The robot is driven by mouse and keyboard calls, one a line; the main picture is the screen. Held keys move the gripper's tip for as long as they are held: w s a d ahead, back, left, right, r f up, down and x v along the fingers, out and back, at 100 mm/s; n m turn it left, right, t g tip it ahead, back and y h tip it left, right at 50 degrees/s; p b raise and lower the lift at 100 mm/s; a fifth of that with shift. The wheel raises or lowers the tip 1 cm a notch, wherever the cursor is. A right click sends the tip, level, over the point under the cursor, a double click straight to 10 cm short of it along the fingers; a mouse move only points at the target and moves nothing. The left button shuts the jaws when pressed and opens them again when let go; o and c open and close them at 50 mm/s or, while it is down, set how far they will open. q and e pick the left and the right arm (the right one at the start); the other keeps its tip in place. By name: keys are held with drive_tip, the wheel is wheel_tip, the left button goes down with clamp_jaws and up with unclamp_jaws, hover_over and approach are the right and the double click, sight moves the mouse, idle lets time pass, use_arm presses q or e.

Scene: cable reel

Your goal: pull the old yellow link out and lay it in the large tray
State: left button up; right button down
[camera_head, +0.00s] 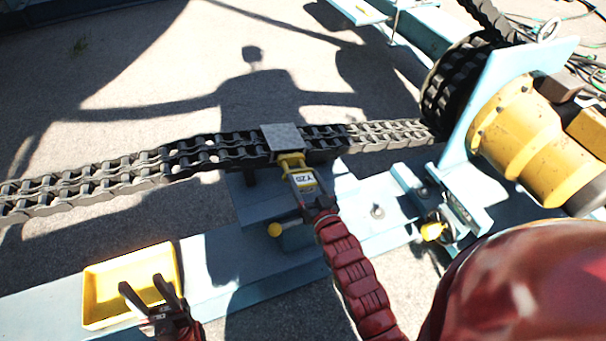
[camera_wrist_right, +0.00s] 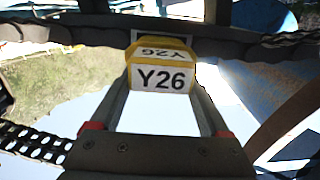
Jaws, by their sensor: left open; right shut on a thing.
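The yellow link (camera_head: 290,160) is a small block at the near edge of the dark double chain (camera_head: 210,152), beside a grey plate (camera_head: 282,138) on the chain. In the right wrist view the yellow link (camera_wrist_right: 161,76) has a white label reading Y26. My right gripper (camera_head: 298,174) is shut on it, one finger at each side. I cannot tell whether its far end is still in the chain. A yellow tray (camera_head: 92,307) lies at the lower left. My left gripper (camera_head: 146,287) is open and empty over the tray's right part, hiding some of it.
The chain runs from the left edge to a dark sprocket (camera_head: 452,92) by a yellow motor (camera_head: 520,125) at the right. A pale blue beam (camera_head: 228,262) carries the tray.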

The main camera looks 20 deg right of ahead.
drive_tip(key=s+p, duration=0.3)
drive_tip(key=s, duration=0.5)
idle(0.8)
drive_tip(key=shift+d+r, duration=0.1)
drive_tip(key=shift+r, duration=0.05)
